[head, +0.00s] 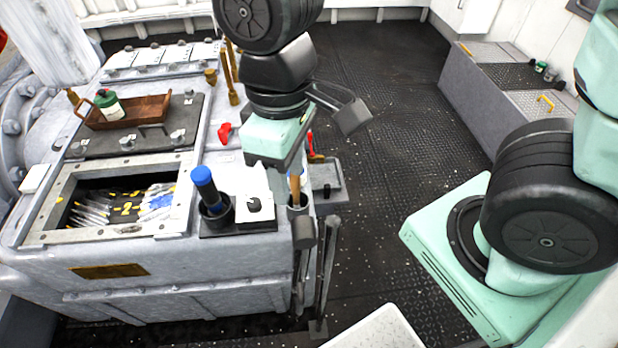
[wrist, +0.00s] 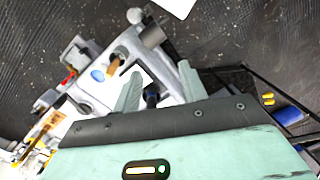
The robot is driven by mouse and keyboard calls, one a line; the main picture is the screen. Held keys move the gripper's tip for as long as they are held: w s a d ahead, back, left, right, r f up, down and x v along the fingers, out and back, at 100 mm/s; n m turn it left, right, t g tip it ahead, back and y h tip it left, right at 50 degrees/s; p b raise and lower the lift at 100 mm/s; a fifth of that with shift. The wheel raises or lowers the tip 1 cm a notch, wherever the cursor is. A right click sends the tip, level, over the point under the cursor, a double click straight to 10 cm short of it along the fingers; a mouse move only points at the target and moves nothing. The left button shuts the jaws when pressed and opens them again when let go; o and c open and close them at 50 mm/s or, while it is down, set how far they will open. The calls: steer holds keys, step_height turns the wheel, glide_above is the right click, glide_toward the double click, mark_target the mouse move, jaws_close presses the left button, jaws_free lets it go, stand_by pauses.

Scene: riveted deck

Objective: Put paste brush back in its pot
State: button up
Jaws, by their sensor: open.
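A wooden handle (head: 295,188), which looks like the brush's, stands upright in a small grey holder (head: 297,206) at the near right corner of the grey bench. A wooden handle also shows in the wrist view (wrist: 113,65); its lower end is hidden. A red-handled tool (head: 311,146) with a tan end lies by the bench's right side; I cannot tell if it is a brush. The pot is not clear to me. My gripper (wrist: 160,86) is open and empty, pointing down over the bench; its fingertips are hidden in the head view.
A blue-topped black cylinder (head: 204,184) stands near a white block (head: 254,212). A wooden tray (head: 140,112) holds a green jar (head: 108,104). The bench has an open hatch (head: 36,222). A side shelf (head: 328,182) sticks out right. Deck floor is free beyond it.

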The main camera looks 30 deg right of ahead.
steer(key=shift+m+t, duration=0.5)
steer(key=s, duration=0.2)
steer(key=s+d+r, duration=0.1)
steer(key=s, duration=0.1)
steer(key=shift+s, duration=0.1)
stand_by(0.7)
